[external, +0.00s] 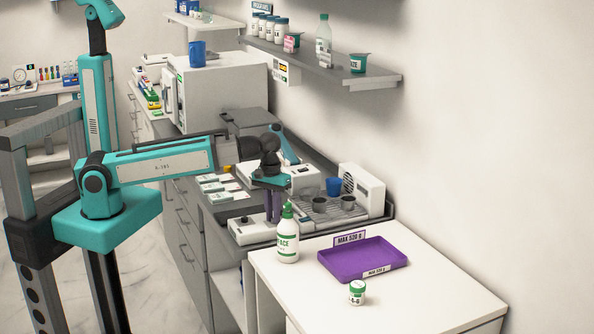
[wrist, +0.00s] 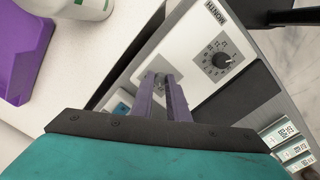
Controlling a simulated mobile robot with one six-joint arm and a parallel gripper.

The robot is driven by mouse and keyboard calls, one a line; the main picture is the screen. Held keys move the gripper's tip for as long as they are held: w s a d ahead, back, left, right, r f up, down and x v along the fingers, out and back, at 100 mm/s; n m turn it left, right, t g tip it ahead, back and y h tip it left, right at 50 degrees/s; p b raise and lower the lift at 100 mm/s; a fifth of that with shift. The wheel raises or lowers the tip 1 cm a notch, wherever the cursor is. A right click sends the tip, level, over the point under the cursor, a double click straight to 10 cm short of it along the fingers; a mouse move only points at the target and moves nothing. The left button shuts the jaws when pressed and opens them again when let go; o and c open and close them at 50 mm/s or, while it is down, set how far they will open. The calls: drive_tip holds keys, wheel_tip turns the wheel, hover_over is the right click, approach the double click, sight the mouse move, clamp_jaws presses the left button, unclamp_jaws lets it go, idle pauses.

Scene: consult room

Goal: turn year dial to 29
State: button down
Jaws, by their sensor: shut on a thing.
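A white device (external: 246,231) with dials stands at the near end of the grey counter. In the wrist view its white panel (wrist: 188,44) carries a black dial (wrist: 222,60) with a numbered scale and a label that reads MONTH. My gripper (wrist: 163,78) is beside that dial, to its left, with both purple fingers down on the panel. The fingers are shut on a small knob, taken as the year dial, which they mostly hide. Its number cannot be read. In the external view my gripper (external: 273,216) reaches down onto the device from above.

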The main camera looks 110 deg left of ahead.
drive_tip(key=shift+m, duration=0.4)
drive_tip(key=m, duration=0.3)
drive_tip(key=shift+m, duration=0.3)
drive_tip(key=m, duration=0.4)
drive_tip(key=shift+p, duration=0.4)
drive_tip(key=m, duration=0.4)
drive_tip(key=shift+w+m, duration=0.1)
drive_tip(key=shift+m, duration=2.1)
